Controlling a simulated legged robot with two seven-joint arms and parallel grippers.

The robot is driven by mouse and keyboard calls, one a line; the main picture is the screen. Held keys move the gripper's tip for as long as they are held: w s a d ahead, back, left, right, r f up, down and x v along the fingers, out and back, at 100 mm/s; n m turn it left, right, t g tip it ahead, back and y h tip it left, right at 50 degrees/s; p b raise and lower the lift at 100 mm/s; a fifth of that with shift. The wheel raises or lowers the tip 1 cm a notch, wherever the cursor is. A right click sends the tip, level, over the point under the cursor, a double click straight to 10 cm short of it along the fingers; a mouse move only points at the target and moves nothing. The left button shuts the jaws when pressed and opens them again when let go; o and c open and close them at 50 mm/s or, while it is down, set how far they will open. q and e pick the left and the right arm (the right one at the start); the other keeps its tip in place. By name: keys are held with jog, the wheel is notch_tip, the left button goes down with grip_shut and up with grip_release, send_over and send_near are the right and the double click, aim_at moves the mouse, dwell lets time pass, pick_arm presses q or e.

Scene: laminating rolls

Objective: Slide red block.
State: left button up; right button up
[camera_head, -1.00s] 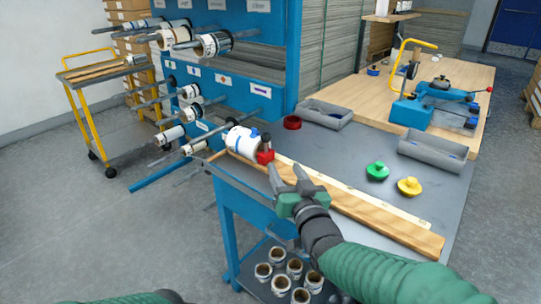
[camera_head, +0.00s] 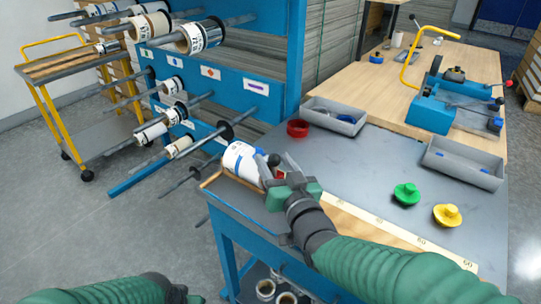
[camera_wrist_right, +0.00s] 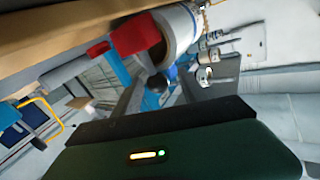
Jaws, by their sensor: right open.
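The red block (camera_head: 281,175) sits at the left end of the wooden ruler board (camera_head: 375,236), beside the white roll (camera_head: 243,160). My right gripper (camera_head: 278,168) is at the block, and its fingers and body hide most of it in the head view. In the right wrist view, the red block (camera_wrist_right: 135,34) lies beyond the open fingers of the right gripper (camera_wrist_right: 160,98), next to the roll (camera_wrist_right: 181,28). Whether a finger touches the block cannot be told. Of my left arm only the green sleeve and dark wrist show at the bottom left.
A blue rack (camera_head: 225,75) with rolls on rods stands at the left.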

jog(key=shift+s+d, duration=0.1)
jog(key=shift+d, duration=0.2)
jog(key=shift+c, duration=1.8)
jog(key=shift+a, duration=0.15)
grip_shut()
jog(key=shift+f, duration=0.1)
